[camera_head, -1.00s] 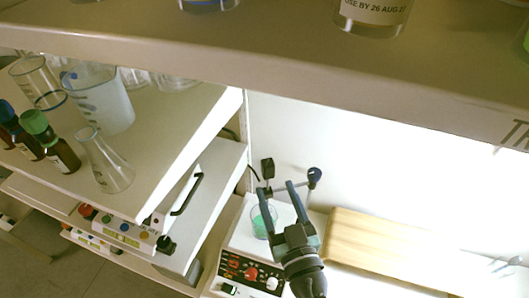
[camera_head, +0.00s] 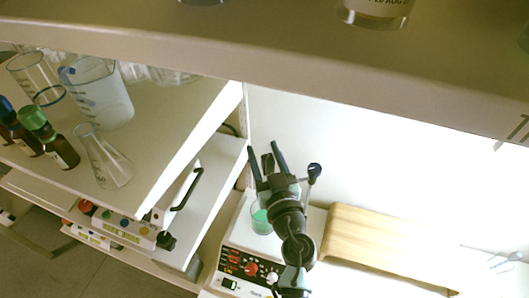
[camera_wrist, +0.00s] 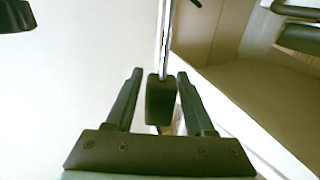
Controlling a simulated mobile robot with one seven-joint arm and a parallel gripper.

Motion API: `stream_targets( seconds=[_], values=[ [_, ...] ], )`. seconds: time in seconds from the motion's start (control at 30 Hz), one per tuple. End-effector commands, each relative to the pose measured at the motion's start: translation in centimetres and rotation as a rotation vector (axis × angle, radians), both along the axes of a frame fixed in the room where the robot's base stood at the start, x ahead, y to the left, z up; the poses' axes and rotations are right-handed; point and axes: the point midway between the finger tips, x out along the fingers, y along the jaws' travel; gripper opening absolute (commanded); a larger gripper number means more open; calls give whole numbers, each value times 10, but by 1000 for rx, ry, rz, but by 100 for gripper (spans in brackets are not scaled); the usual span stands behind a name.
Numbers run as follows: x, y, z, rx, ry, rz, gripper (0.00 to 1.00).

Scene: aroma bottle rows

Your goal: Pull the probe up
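The probe's black head (camera_head: 267,163) shows between my gripper's fingers, above the hot-plate stirrer. In the wrist view it is a dark block (camera_wrist: 160,100) between the fingers, with a thin gap on each side. A silver rod (camera_wrist: 165,35) runs from it toward the top of that view. My gripper (camera_head: 262,147) is open around the head; its fingertips also show in the wrist view (camera_wrist: 160,73). A beaker (camera_head: 261,217) with green contents stands on the stirrer (camera_head: 240,245), partly behind my arm. The probe's lower end is hidden.
A stand knob (camera_head: 314,170) is close to the right of my gripper. A shelf (camera_head: 150,45) crosses above. At left, a lower shelf holds a flask (camera_head: 108,165), a large beaker (camera_head: 100,95) and brown bottles (camera_head: 60,150).

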Motion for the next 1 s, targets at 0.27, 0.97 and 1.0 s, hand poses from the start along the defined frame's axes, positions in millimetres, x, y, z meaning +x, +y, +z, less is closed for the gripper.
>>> stream_targets(
  seconds=[0.27,0.97,1.0],
  values=[
    [0,0,0,0,0,0,1],
    [0,0,0,0,0,0,0],
    [0,0,0,0,0,0,0]
  ],
)
